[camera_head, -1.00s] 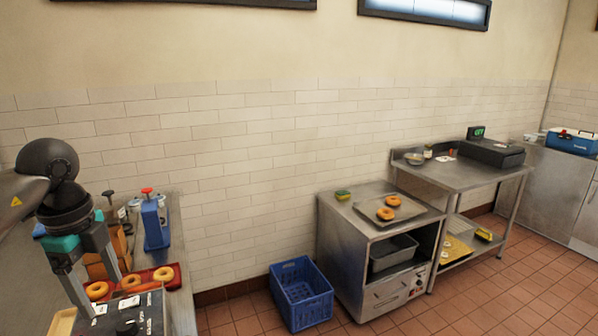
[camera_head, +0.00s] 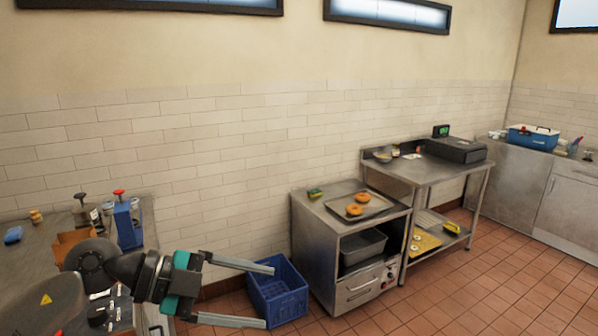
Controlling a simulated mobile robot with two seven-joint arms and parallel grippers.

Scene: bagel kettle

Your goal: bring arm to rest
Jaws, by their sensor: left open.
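My left gripper (camera_head: 268,295) reaches in from the lower left and points right, with its two fingers spread apart and nothing between them. Its fingertips overlap the blue crate (camera_head: 290,306) on the floor in the picture; I cannot tell how far apart they are in depth. My left arm covers part of the counter (camera_head: 40,262) at the left. My right gripper is not in view.
A steel oven unit (camera_head: 312,240) stands right of the crate, with two bagels (camera_head: 358,198) on its top tray. A steel table (camera_head: 425,172) and grey cabinets (camera_head: 570,210) stand farther right. The tiled floor (camera_head: 470,290) at the front right is clear.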

